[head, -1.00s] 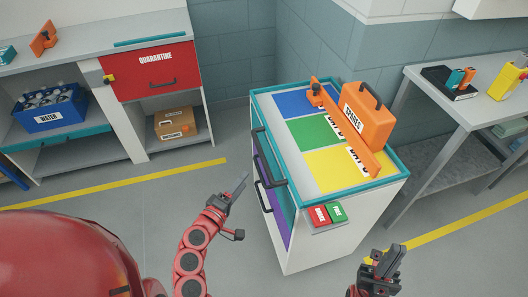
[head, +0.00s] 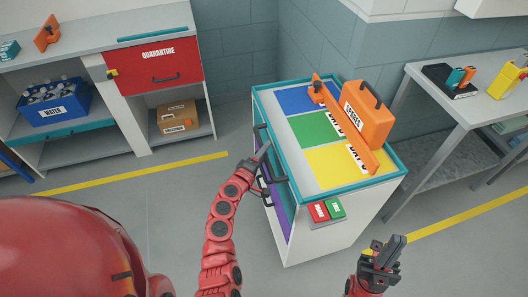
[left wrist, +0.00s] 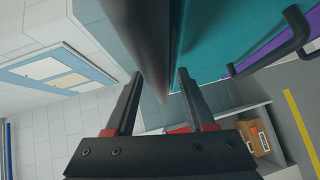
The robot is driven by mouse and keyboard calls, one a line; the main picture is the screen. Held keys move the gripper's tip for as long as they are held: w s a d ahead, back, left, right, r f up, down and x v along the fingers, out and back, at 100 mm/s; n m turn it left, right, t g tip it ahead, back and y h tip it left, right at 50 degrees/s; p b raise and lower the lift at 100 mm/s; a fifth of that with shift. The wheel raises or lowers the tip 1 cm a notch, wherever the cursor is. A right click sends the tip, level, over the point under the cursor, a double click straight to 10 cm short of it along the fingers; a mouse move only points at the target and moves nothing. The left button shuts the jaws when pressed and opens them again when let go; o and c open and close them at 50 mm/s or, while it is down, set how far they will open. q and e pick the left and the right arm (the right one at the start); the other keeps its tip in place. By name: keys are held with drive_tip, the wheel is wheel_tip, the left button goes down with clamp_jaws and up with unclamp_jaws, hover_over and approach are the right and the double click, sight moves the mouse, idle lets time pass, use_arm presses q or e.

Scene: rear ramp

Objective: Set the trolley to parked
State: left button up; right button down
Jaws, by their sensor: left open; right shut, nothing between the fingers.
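The white trolley (head: 345,215) with a teal rim stands in the middle of the head view. Its top has blue, green and yellow panels. A red button (head: 319,212) and a green button (head: 336,208) sit side by side on its front end; their small labels are hard to read. My left gripper (head: 263,150) is open at the trolley's left side, by the upper dark handle. In the left wrist view (left wrist: 160,75) a dark bar passes between or just in front of its fingers; contact cannot be told. My right gripper (head: 388,250) is shut and empty, right of the buttons.
An orange case (head: 366,115) and an orange bar (head: 345,135) are on the trolley top. A grey table (head: 430,80) stands to the right, a shelf unit with a red quarantine door (head: 155,72) to the left. Floor before the trolley is clear.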

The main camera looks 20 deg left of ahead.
use_arm(q)
drive_tip(key=shift+c, duration=0.2)
clamp_jaws()
idle(1.1)
